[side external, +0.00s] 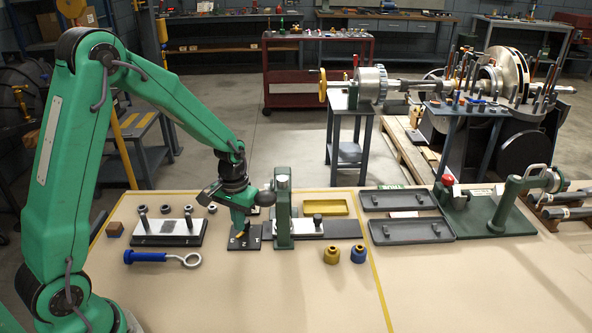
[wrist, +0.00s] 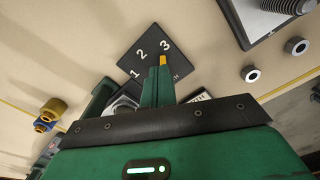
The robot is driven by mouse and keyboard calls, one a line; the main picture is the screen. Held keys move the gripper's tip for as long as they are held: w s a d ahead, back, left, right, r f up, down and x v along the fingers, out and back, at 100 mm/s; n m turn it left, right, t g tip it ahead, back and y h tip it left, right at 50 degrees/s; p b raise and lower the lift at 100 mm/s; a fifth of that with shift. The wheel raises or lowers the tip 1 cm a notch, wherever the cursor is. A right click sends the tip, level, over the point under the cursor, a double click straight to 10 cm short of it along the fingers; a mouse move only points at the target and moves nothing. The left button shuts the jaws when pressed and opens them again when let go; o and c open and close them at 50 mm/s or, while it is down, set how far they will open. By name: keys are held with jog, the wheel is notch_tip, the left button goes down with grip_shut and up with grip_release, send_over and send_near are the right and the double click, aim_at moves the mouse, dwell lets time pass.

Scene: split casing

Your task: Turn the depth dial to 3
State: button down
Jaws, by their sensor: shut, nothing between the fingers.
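The black depth dial plate (wrist: 143,42) has white 1, 2 and 3 on it in the wrist view. In the side view the plate (side external: 236,251) lies on the table below my gripper (side external: 239,230). My gripper (wrist: 160,82) is shut with nothing held, its green fingers low over the plate. A small yellow tip (wrist: 162,60) shows at the finger end, just below the 3. I cannot tell whether it is the dial's pointer or part of my fingers. The dial's knob is hidden behind the fingers.
A green upright post (side external: 283,210) stands close right of the plate. A block with posts (side external: 157,232) and a blue-handled eye tool (side external: 150,257) lie to the left. Yellow and blue knobs (side external: 331,255) stand at right. The table front is clear.

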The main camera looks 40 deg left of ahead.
jog(key=shift+s, duration=0.35)
dwell(0.3)
notch_tip(320, 180, up, 6)
dwell(0.7)
jog(key=shift+d+r, duration=0.1)
jog(key=shift+r, duration=0.05)
jog(key=s+d+r+m+t, duration=0.1)
jog(key=s+d+r+t, duration=0.1)
jog(key=s+r, duration=0.5)
jog(key=s+d+r+m+t, duration=0.2)
jog(key=s+d+r+t, duration=0.1)
jog(key=s+r, duration=0.5)
jog(key=shift+s+d+t, duration=0.3)
jog(key=shift+s+d, duration=0.3)
jog(key=shift+s, duration=0.05)
